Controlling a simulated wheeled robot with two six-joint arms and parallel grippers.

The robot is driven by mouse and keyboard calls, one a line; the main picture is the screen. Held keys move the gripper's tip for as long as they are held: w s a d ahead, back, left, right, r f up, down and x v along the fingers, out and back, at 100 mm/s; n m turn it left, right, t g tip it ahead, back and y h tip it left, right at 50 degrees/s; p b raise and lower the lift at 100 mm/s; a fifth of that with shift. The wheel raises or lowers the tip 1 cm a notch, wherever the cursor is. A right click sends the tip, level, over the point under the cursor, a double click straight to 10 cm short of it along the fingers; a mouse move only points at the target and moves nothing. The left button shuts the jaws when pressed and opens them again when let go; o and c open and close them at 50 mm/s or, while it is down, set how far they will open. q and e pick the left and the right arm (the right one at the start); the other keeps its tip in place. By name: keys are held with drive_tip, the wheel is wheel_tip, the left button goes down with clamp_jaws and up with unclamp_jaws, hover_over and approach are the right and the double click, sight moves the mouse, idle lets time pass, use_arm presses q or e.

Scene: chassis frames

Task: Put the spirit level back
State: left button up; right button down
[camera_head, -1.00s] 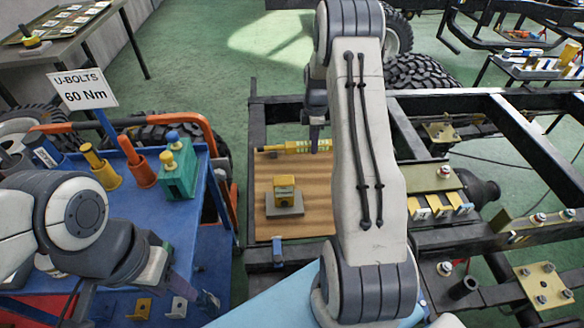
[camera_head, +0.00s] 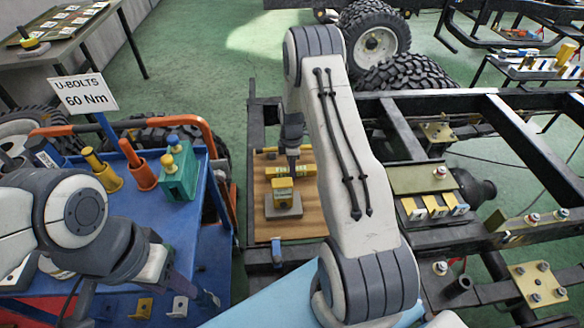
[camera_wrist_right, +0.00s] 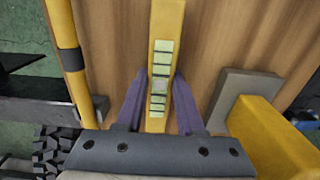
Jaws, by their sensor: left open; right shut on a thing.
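The spirit level (camera_head: 305,170) is a yellow bar with pale green windows. My right gripper (camera_head: 292,163) is shut on it, over the wooden board (camera_head: 262,226). In the right wrist view the level (camera_wrist_right: 165,25) runs up the picture between the purple fingers of the gripper (camera_wrist_right: 159,78). I cannot tell whether it touches the board. In the head view, its near side is close behind a yellow block on a grey base (camera_head: 283,205). My left gripper (camera_head: 207,298) is open and empty over the blue cart at the lower left.
A yellow rod with a dark band (camera_wrist_right: 67,60) lies left of the level in the wrist view. Black frame rails (camera_head: 400,130) border the board on the right. The blue cart (camera_head: 130,225) holds cones and a green block. The board's front is clear.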

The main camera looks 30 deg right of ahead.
drive_tip(key=shift+f, duration=0.1)
drive_tip(key=c, duration=0.5)
unclamp_jaws()
